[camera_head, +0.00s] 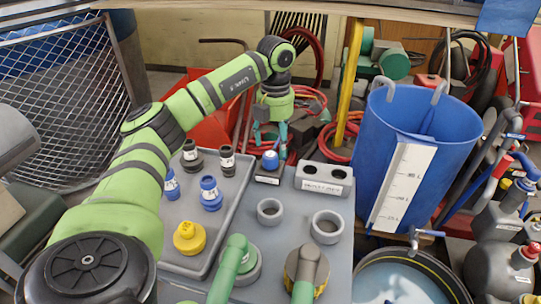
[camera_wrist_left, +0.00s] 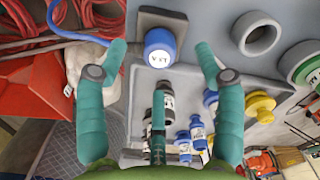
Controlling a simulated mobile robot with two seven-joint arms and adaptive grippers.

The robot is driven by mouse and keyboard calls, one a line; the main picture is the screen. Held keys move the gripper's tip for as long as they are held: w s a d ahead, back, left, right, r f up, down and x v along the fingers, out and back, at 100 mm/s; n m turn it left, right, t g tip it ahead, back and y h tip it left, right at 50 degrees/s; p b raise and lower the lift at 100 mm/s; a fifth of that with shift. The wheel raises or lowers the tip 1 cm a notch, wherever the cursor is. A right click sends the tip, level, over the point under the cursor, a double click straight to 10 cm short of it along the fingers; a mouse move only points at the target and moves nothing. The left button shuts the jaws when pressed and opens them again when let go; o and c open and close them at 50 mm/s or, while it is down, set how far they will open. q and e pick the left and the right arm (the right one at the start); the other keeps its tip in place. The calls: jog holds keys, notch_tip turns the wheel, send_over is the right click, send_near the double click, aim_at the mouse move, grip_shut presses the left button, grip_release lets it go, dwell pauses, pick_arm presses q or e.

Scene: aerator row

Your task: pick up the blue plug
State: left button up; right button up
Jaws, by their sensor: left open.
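A blue plug (camera_head: 270,160) with a white label stands in a small dark square block (camera_head: 268,179) on the grey bench top. It also shows in the left wrist view (camera_wrist_left: 159,47), framed between my spread fingers. My left gripper (camera_head: 270,136), with teal fingers, is open and empty close above the plug, pointing down. The fingers (camera_wrist_left: 160,58) look apart from the plug; their exact height over it is hard to tell. Two other blue plugs (camera_head: 210,194) (camera_head: 171,184) stand in the grey tray. My right gripper is out of view.
The grey tray (camera_head: 225,225) also holds two black plugs (camera_head: 192,156) (camera_head: 226,160) and a yellow one (camera_head: 189,238). A labelled two-hole block (camera_head: 324,188) and grey rings (camera_head: 270,211) (camera_head: 326,227) stand close by. A tall blue bin (camera_head: 443,125) is at the right.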

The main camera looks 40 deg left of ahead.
aim_at(270, 154)
pick_arm(q)
jog(key=f, duration=0.3)
jog(key=a+f, duration=0.1)
jog(key=shift+s+f, duration=0.3)
jog(key=shift+s, duration=0.1)
jog(key=shift+w+f, duration=0.1)
jog(key=shift+f, duration=0.45)
jog(key=c, duration=1.3)
